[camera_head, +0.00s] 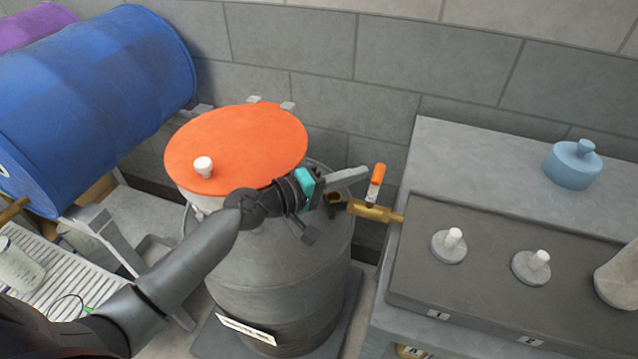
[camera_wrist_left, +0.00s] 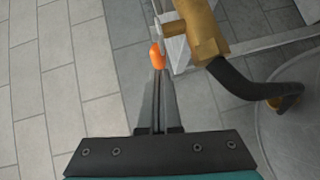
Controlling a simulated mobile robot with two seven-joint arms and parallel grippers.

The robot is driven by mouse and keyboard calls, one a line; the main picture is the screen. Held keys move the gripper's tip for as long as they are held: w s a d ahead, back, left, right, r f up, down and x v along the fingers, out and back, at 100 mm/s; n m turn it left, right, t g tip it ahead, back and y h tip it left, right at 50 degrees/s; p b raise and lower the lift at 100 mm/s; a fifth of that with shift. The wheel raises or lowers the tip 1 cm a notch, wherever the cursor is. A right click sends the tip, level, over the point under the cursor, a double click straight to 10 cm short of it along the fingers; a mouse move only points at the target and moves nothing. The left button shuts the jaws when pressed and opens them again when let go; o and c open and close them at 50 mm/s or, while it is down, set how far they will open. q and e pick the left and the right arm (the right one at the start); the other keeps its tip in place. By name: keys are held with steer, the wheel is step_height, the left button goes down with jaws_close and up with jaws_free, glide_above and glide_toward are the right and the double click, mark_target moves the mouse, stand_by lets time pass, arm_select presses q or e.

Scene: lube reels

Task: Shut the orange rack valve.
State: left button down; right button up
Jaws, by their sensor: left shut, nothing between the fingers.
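The valve is a brass body (camera_head: 375,211) at the left edge of the grey bench, with an orange-tipped lever (camera_head: 377,174) standing up from it in the head view. In the left wrist view the orange tip (camera_wrist_left: 157,56) is straight beyond my fingertips, with the brass body (camera_wrist_left: 205,32) up and right of it. My left gripper (camera_head: 364,173) is shut and empty, its fingertips close to the lever's left side. I cannot tell whether they touch it. My right gripper is not in view.
A grey drum (camera_head: 275,265) with an orange lid (camera_head: 237,148) stands below my left arm. A black hose (camera_wrist_left: 240,85) runs from the brass body. The bench (camera_head: 460,165) holds a blue jar (camera_head: 573,165) and white-knobbed discs (camera_head: 449,246). A blue barrel (camera_head: 100,100) lies at left.

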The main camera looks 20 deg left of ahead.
arm_select(q)
steer(key=b+v, duration=0.2)
steer(key=v, duration=1.2)
steer(key=shift+s+a, duration=0.2)
steer(key=shift+a, duration=0.05)
